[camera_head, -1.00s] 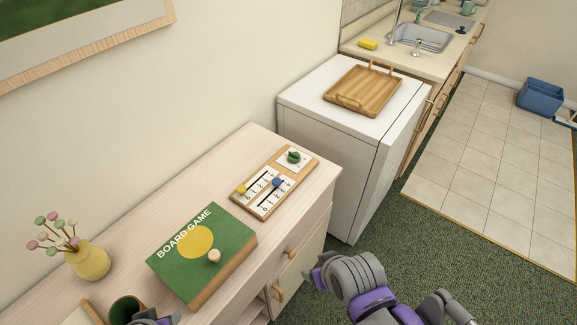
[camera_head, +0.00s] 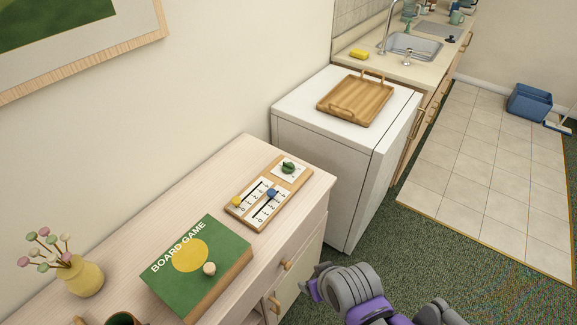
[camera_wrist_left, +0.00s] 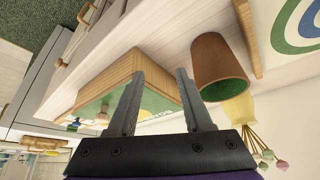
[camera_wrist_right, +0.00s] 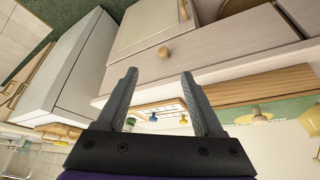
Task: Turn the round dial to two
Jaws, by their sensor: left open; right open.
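The round dial (camera_head: 289,168) is a green knob on a white square at the far end of a wooden control board (camera_head: 249,220). The board lies on the pale wooden cabinet and also has a yellow slider (camera_head: 237,201) and a blue slider (camera_head: 271,193). The number the dial points to is too small to read. My right gripper (camera_head: 312,287) is beside the cabinet front, apart from the board; in the right wrist view its fingers (camera_wrist_right: 160,78) are open and empty. My left gripper shows in the left wrist view (camera_wrist_left: 157,80), open and empty, near the game box and brown cup.
A green board game box (camera_head: 175,262) with a small round knob on top lies in front of the control board. A yellow vase (camera_head: 84,279) with flowers and a brown cup (camera_wrist_left: 217,66) stand on the cabinet (camera_head: 205,180). A white appliance (camera_head: 330,140) with a wooden tray (camera_head: 340,108) stands beyond.

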